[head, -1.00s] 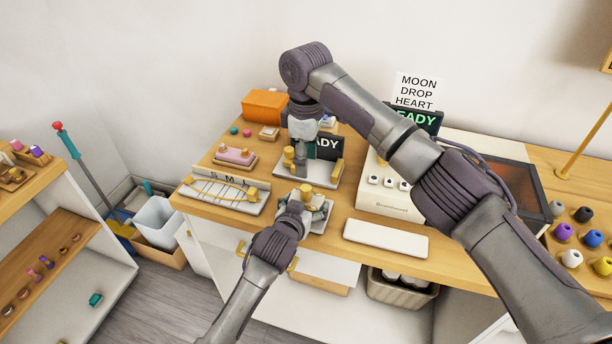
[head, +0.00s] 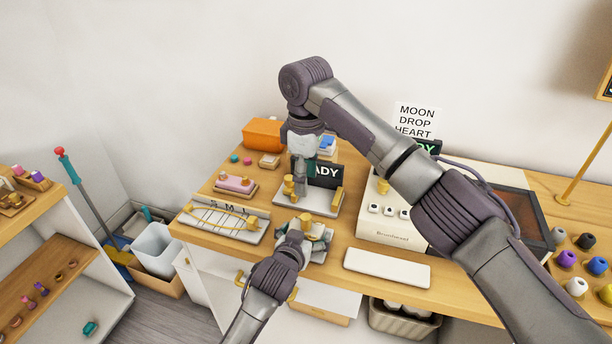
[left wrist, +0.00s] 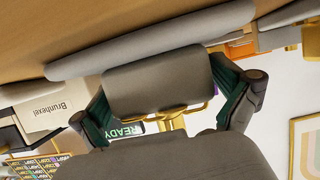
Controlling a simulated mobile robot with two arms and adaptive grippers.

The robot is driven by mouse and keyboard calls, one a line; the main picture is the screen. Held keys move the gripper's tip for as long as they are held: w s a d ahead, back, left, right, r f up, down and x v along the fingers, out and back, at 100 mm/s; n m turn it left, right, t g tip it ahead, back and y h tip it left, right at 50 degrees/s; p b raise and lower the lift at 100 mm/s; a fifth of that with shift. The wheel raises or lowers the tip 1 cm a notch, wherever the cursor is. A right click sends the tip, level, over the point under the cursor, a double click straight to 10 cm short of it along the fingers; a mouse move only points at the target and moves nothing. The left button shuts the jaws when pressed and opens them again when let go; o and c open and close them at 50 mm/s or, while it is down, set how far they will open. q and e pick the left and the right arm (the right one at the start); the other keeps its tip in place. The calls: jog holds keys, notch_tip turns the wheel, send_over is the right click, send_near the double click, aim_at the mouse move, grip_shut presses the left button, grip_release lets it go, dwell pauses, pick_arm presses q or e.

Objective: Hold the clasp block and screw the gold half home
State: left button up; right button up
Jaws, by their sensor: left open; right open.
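A gold piece (head: 304,219) sits on a small grey fixture (head: 325,237) near the table's front edge. I cannot make out the clasp block apart from its gold half here. My left gripper (head: 306,230) is open at this fixture, its fingers on both sides. In the left wrist view, the open fingers (left wrist: 168,122) are spread with gold parts (left wrist: 172,123) showing between and beyond them; contact cannot be told. My right gripper (head: 301,187) is open, pointing down over a grey plate (head: 318,207), beside a gold post (head: 288,185). Its fingertips are hard to see.
A size board (head: 222,222) lies left. A white machine (head: 392,225) and a white pad (head: 387,267) are right. An orange box (head: 264,134) stands behind.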

pick_arm(q)
jog(key=v, duration=1.2)
